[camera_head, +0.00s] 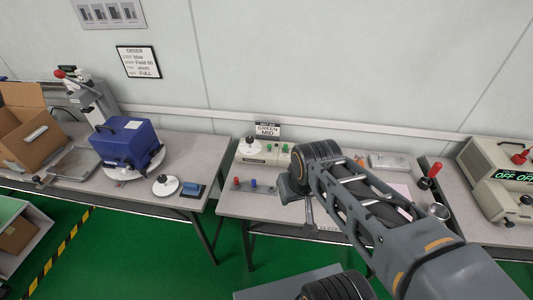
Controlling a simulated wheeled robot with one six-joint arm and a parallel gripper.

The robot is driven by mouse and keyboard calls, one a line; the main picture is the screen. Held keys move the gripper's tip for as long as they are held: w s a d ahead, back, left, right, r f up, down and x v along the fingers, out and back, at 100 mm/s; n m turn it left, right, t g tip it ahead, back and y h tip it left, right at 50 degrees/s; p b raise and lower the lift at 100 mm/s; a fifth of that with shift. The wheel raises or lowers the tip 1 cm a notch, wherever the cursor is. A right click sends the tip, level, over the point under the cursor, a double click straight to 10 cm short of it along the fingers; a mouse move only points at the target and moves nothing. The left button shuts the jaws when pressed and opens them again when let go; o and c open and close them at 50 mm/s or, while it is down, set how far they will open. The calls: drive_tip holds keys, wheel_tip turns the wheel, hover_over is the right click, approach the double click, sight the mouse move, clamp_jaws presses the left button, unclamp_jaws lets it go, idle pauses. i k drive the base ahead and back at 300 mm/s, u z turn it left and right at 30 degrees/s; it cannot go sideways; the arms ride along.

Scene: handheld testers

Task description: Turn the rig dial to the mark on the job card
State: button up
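A small card reading "GREEN MID" (267,130) stands at the back of the middle bench; its top line is too small to read. In front of it is a low beige box (262,157) with green and red buttons. A white dial with a dark knob (250,146) sits at the box's left end; its pointer and marks are too small to read. My gripper (292,190) hangs over the middle bench, right of and nearer than the dial, apart from it. My wrist hides part of the box's right side, and the finger opening is not clear.
Another white dial with a dark knob (165,185) sits on the left bench beside a blue block (192,190) and a blue case (128,143). An order card (139,62) hangs on the wall. Red and blue knobs (254,183) stand near my gripper. A red-knobbed lever (430,174) stands right.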

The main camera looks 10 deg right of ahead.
sight(249, 140)
drive_tip(key=z, duration=0.1)
drive_tip(key=k, duration=1)
drive_tip(key=u, duration=0.85)
drive_tip(key=i, duration=0.95)
drive_tip(key=z, duration=0.5)
drive_tip(key=i, duration=0.75)
drive_tip(key=z, duration=0.6)
